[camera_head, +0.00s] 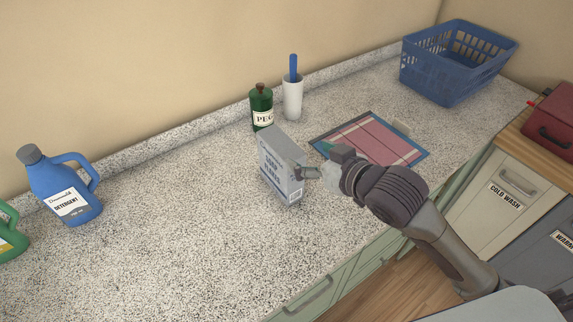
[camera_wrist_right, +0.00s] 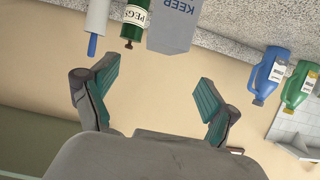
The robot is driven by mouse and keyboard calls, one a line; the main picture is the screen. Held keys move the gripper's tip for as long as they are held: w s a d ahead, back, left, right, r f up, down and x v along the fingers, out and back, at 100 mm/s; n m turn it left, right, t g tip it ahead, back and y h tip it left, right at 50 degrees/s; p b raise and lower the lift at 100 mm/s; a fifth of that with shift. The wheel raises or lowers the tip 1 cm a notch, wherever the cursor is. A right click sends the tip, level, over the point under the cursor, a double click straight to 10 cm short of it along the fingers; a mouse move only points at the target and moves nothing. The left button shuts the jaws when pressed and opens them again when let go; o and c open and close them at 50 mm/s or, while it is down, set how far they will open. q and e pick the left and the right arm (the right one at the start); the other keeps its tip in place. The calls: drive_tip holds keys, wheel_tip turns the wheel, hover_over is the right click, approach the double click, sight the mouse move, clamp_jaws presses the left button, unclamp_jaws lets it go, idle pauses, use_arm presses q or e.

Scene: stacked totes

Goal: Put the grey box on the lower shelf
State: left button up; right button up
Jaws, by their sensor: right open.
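The grey box (camera_head: 281,165) stands upright on the speckled counter, with printed lettering on its front. My right gripper (camera_head: 326,165) is just to its right at the box's side, with the arm coming in from the lower right. In the right wrist view the gripper (camera_wrist_right: 158,98) has its two green-padded fingers spread wide with nothing between them. The grey box shows there too (camera_wrist_right: 174,28), upside down at the top edge and beyond the fingertips, partly cut off. My left gripper is not in view. I cannot make out a lower shelf.
A green PEGS bottle (camera_head: 261,107) and white cup (camera_head: 292,98) stand behind the box. A blue detergent jug (camera_head: 67,190) is left. A framed cloth (camera_head: 375,138), blue basket (camera_head: 430,83) and red case (camera_head: 552,125) are right. The counter's front left (camera_head: 190,250) is clear.

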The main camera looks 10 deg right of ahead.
sight(282, 144)
drive_tip(key=p+x, duration=0.1)
drive_tip(key=x, duration=0.5)
drive_tip(key=shift+w+a, duration=0.1)
drive_tip(key=shift+w, duration=0.1)
drive_tip(key=shift+w+a, duration=0.15)
drive_tip(key=shift+w, duration=0.1)
drive_tip(key=p+x, duration=0.1)
drive_tip(key=x, duration=0.2)
drive_tip(key=shift+w+a+f+p, duration=0.2)
drive_tip(key=shift+f+p, duration=0.05)
drive_tip(key=shift+p, duration=0.1)
drive_tip(key=shift+w+a+f, duration=0.2)
drive_tip(key=shift+w+f, duration=0.1)
drive_tip(key=shift+w, duration=0.1)
drive_tip(key=shift+s, duration=0.1)
drive_tip(key=shift+c, duration=1.1)
clamp_jaws()
drive_tip(key=shift+r, duration=0.1)
